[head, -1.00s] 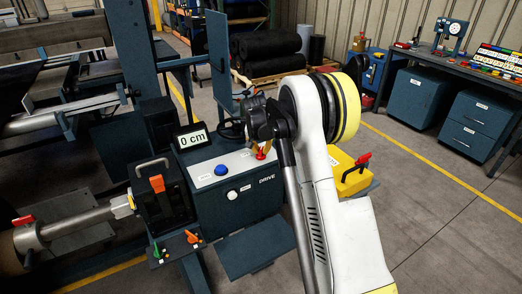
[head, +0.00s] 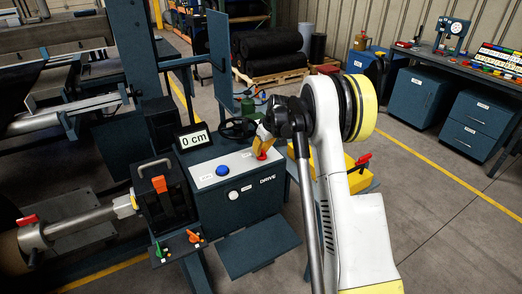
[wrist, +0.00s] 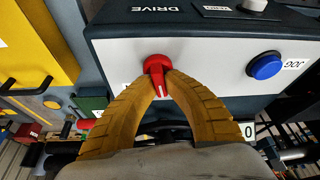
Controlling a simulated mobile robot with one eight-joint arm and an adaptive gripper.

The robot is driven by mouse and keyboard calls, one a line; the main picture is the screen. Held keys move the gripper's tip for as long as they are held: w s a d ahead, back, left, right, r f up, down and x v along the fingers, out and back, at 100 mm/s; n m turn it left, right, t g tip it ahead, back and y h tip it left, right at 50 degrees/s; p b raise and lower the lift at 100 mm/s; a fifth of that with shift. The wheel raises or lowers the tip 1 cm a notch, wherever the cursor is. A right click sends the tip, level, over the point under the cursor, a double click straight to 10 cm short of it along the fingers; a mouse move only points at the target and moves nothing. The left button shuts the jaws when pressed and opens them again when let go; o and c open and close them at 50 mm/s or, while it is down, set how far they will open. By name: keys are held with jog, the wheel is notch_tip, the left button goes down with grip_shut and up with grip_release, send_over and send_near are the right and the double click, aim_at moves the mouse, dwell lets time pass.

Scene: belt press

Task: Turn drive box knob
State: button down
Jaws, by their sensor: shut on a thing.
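The drive box (head: 250,205) is a dark box with a light sloped top panel and the word DRIVE. A red knob (head: 262,153) stands on that panel at its right end; it also shows in the wrist view (wrist: 157,68), its white-marked pointer toward the bottom of the picture. My gripper (head: 264,144) has yellow ribbed fingers, which come together on either side of the red knob in the wrist view (wrist: 158,82). They are shut on it. In the head view the fingers partly cover the knob.
A blue JOG button (wrist: 266,66) sits beside the red knob. A white knob (head: 233,195) is on the box front. A black handwheel (head: 237,128) and a display reading 0 cm (head: 194,139) stand behind the panel. A yellow box (head: 352,180) with a red handle stands to the right.

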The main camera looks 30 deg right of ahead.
jog(key=n+y, duration=0.1)
jog(key=n, duration=0.2)
jog(key=n+g+y+p, duration=0.1)
jog(key=n, duration=0.2)
jog(key=shift+s+a+n, duration=0.1)
jog(key=shift+n, duration=0.2)
dwell(0.5)
jog(key=c, duration=1.4)
grip_release()
jog(key=shift+c, duration=0.2)
jog(key=shift+r, duration=0.1)
jog(key=v, duration=1.1)
jog(key=shift+d+r, duration=0.25)
jog(key=shift+r, duration=0.1)
